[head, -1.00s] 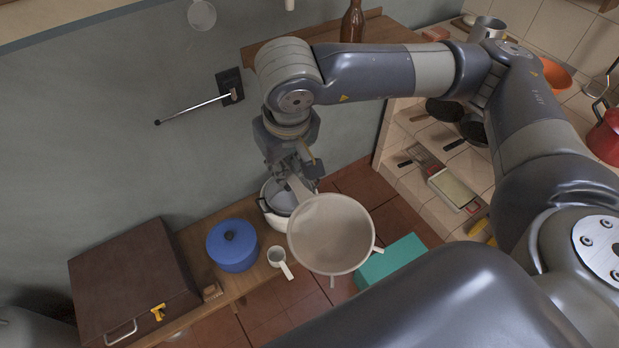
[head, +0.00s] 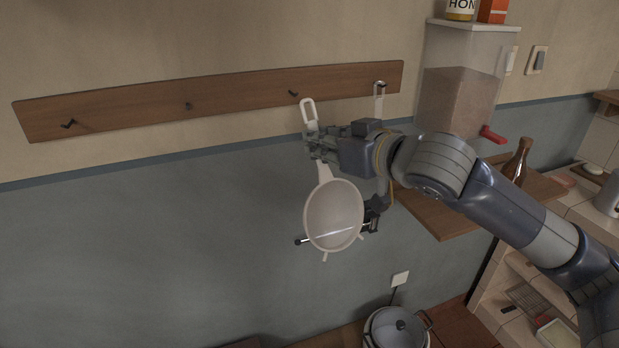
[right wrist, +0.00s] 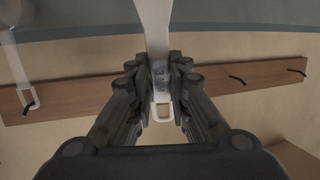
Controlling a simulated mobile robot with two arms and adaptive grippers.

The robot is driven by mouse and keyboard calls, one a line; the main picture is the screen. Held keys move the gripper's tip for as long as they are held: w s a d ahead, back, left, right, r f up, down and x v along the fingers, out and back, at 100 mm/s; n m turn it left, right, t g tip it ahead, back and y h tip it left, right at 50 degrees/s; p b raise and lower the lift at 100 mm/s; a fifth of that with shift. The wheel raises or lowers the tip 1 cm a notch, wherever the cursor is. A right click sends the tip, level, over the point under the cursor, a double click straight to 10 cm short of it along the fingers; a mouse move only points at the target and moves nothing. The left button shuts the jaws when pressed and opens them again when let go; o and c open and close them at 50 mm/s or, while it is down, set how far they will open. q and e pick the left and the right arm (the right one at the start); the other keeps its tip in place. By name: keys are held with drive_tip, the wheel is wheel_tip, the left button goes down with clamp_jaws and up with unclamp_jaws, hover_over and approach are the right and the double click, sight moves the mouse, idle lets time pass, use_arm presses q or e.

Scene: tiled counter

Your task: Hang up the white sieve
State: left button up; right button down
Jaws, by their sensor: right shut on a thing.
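The white sieve (head: 335,215) hangs bowl-down in front of the wall in the head view. My right gripper (head: 318,150) is shut on its handle, and the handle's looped end (head: 308,111) sticks up above the fingers. A brown wooden hook rail (head: 240,98) runs along the wall behind. The loop appears just right of and below a dark hook (head: 293,93), apart from it in the picture. In the right wrist view, the handle (right wrist: 158,30) runs between my right gripper's fingers (right wrist: 160,80), with the rail (right wrist: 205,88) behind. My left gripper is out of view.
A white utensil (head: 379,100) hangs on the rail's right hook, partly hidden by my arm. Two left hooks (head: 70,124) are bare. A lidded pot (head: 398,328) stands below.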

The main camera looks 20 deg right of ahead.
sight(317, 130)
drive_tip(key=shift+w+r, duration=0.25)
drive_tip(key=shift+r, duration=0.05)
drive_tip(key=shift+d+r, duration=0.1)
drive_tip(key=shift+w+d+p, duration=0.25)
drive_tip(key=shift+p, duration=0.1)
drive_tip(key=w+p, duration=0.1)
drive_tip(key=w, duration=0.2)
drive_tip(key=shift+a+p, duration=0.15)
drive_tip(key=shift+p, duration=0.15)
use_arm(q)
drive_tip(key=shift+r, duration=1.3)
use_arm(e)
drive_tip(key=w+f, duration=0.2)
drive_tip(key=w, duration=0.3)
drive_tip(key=shift+w, duration=0.4)
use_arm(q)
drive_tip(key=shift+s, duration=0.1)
use_arm(e)
drive_tip(key=shift+a+r, duration=0.1)
